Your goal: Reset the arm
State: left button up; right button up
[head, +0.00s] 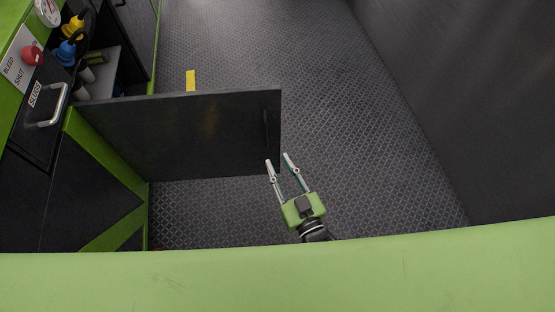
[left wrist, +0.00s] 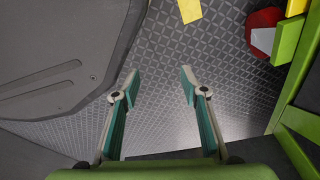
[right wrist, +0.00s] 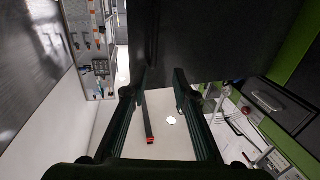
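My right gripper (head: 277,160) is open in the head view, its two fingers apart beside the free edge of an open black cabinet door (head: 180,130). The door's dark handle (head: 266,128) is just beyond the fingertips, and nothing shows held. In the right wrist view my right gripper (right wrist: 160,78) also has its fingers apart, with the dark door panel (right wrist: 208,40) in front of it. My left gripper (left wrist: 158,76) shows only in the left wrist view. It is open and empty above the patterned floor.
The green and black cabinet (head: 60,190) stands at the left, with bottles on its open shelf and a silver drawer handle (head: 55,105). A dark wall (head: 460,90) bounds the right. The textured floor (head: 340,130) between is clear. A yellow mark (head: 190,80) lies behind the door.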

dwell(0.4)
